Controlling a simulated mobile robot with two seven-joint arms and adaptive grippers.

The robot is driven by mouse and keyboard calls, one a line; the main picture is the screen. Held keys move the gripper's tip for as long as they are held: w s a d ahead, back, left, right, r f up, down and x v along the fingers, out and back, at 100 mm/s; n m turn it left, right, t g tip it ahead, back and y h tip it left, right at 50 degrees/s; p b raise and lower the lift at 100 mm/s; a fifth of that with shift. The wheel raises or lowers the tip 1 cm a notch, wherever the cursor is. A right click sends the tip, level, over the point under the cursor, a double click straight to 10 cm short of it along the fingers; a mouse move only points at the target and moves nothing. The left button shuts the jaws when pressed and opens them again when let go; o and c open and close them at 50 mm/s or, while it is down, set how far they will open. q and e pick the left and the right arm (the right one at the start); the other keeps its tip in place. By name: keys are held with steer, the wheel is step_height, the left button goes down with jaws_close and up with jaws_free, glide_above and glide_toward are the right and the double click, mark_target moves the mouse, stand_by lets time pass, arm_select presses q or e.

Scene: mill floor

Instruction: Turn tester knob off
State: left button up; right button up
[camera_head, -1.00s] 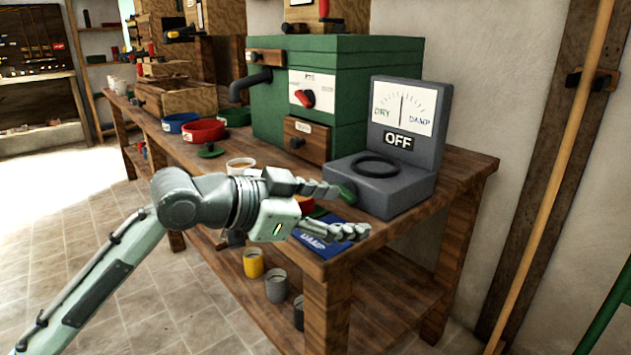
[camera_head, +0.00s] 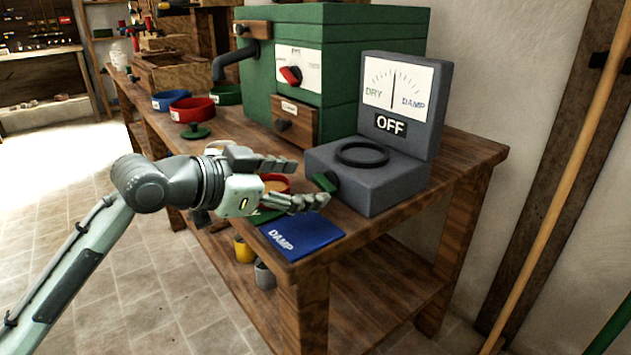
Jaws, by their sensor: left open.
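The grey tester (camera_head: 372,180) sits on the near right end of the bench. Its upright panel has a dial (camera_head: 396,90) marked DRY and DAMP, with the needle near the middle, and a black label (camera_head: 391,125) reading OFF. A green knob (camera_head: 324,183) is on the tester's left-hand front face. My left gripper (camera_head: 312,182) is open, with its fingertips pointing at the knob. The knob shows between the two fingertips in the picture; I cannot tell whether they touch it. My right gripper is out of view.
A blue DAMP mat (camera_head: 300,236) lies at the bench's front edge, below my left gripper. A green machine (camera_head: 345,65) with a red switch stands behind the tester. Red (camera_head: 193,109) and blue (camera_head: 170,100) bowls sit farther left. A bowl behind my gripper is partly hidden.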

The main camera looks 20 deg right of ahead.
mark_target(321, 183)
arm_select(q)
steer(key=shift+x, duration=2.2)
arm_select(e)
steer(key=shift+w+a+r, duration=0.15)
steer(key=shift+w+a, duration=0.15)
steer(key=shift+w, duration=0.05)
arm_select(q)
steer(key=shift+c, duration=0.6)
steer(key=c, duration=1)
steer(key=shift+c, duration=0.2)
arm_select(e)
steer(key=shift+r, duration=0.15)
arm_select(q)
steer(key=p, duration=0.2)
steer(key=shift+w+r+n+g+p, duration=0.1)
steer(key=shift+r+n+g+p, duration=0.2)
steer(key=shift+n, duration=0.1)
steer(key=shift+w+a+f+n+g+p, duration=0.1)
steer(key=shift+f+n+g+p, duration=0.1)
steer(key=shift+n+g+p, duration=0.5)
steer(key=shift+t, duration=0.3)
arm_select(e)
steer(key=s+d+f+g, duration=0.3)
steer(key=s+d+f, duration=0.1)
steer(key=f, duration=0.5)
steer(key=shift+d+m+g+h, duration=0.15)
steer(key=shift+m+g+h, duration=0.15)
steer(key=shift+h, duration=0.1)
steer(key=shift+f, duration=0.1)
